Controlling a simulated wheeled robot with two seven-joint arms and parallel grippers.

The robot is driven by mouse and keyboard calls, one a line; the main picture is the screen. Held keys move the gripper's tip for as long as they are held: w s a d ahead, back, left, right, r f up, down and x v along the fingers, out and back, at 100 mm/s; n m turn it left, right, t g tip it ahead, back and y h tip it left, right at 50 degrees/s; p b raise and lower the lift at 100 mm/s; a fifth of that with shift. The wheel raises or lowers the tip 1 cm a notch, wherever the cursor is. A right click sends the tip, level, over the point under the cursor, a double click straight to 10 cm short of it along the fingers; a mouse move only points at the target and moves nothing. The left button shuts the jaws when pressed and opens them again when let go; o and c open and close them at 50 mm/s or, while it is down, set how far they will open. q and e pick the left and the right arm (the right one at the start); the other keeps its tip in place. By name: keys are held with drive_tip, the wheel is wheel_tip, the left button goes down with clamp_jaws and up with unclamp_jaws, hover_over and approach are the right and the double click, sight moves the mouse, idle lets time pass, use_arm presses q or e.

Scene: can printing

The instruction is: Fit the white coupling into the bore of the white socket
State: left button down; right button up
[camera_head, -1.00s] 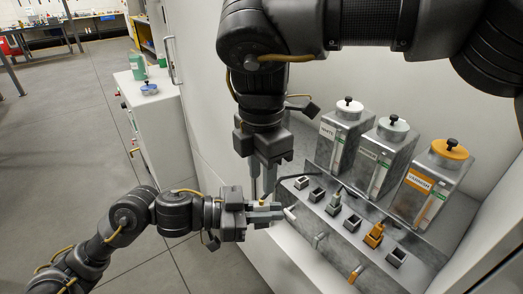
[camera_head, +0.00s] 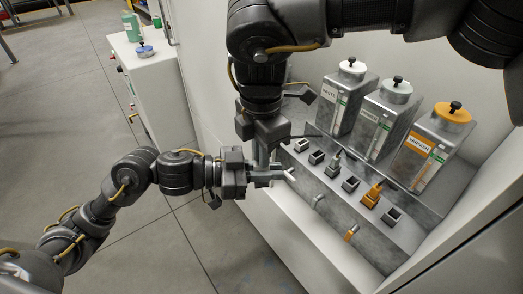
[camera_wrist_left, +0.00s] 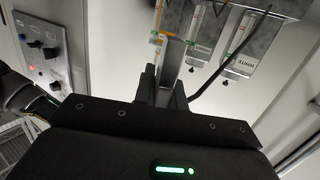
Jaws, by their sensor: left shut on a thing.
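My left gripper (camera_head: 268,179) reaches in from the left, in front of the sloped panel. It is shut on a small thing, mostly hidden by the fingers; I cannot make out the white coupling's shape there. In the left wrist view its fingers (camera_wrist_left: 163,88) point up toward the canisters, and a black hose (camera_wrist_left: 228,60) runs down to beside them. My right gripper (camera_head: 264,150) points down just above and behind the left fingers; its jaw state is unclear.
White-lidded (camera_head: 351,70), pale green-lidded (camera_head: 397,92) and orange-lidded (camera_head: 448,120) canisters stand behind. A green coupling (camera_head: 334,163) and an orange coupling (camera_head: 373,194) sit in sockets. Spouts (camera_head: 318,201) project below. A white cabinet (camera_head: 133,75) stands left.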

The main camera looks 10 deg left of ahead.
use_arm(q)
drive_tip(key=c, duration=1.4)
unclamp_jaws()
drive_tip(key=shift+o, duration=0.2)
drive_tip(key=v, duration=1.2)
